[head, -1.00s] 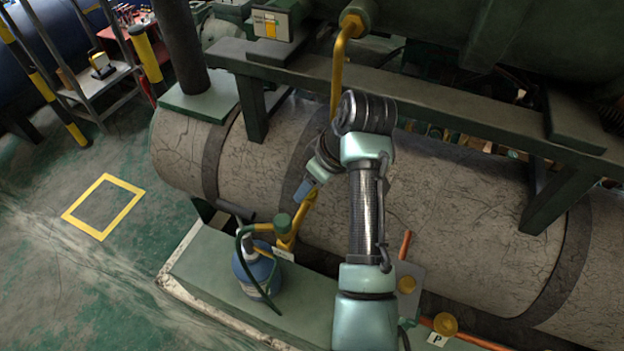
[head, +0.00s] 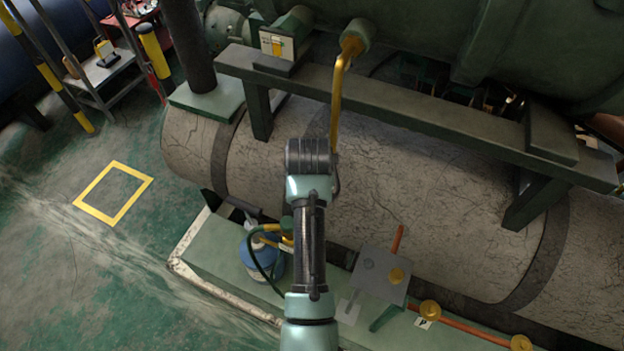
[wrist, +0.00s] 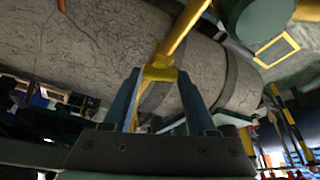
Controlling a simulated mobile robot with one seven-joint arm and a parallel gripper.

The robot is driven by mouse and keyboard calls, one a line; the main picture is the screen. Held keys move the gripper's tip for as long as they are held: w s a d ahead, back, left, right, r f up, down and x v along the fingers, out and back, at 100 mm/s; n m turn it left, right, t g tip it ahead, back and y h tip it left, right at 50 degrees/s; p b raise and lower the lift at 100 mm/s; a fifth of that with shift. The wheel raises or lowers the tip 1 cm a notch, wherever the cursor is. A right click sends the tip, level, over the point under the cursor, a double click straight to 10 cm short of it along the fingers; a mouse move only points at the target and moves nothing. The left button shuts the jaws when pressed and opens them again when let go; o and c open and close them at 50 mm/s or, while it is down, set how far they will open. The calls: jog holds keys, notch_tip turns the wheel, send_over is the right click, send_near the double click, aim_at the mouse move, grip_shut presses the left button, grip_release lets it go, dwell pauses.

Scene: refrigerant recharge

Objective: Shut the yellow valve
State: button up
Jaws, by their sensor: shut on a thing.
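The yellow valve's handle (wrist: 160,73) sits between the two blue fingers of my gripper (wrist: 159,80) in the wrist view. My gripper is shut on the handle. A yellow pipe (wrist: 181,28) rises to the upper right from it. In the head view, my arm hides the gripper and most of the valve; a small yellow part (head: 287,241) shows left of the arm, close to the blue refrigerant cylinder (head: 262,268). The handle's exact angle to the pipe is hard to tell.
A green hose (head: 251,262) loops beside the cylinder. A large cracked grey tank (head: 430,215) lies behind my arm, under a dark beam (head: 420,112). A grey plate (head: 381,275) and an orange pipe with brass fittings (head: 470,328) are at the right. Open floor lies left.

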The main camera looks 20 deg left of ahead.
jog(key=shift+a+r+m+h+p, duration=0.1)
jog(key=shift+m+h+p, duration=0.3)
jog(key=shift+m, duration=0.75)
jog(key=shift+a+m+h+p, duration=0.1)
jog(key=shift+m+h+p, duration=0.3)
jog(key=shift+m, duration=0.75)
jog(key=o, duration=1.4)
jog(key=shift+c, duration=0.2)
jog(key=b+v, duration=0.2)
jog(key=v, duration=1.1)
jog(key=shift+s, duration=0.15)
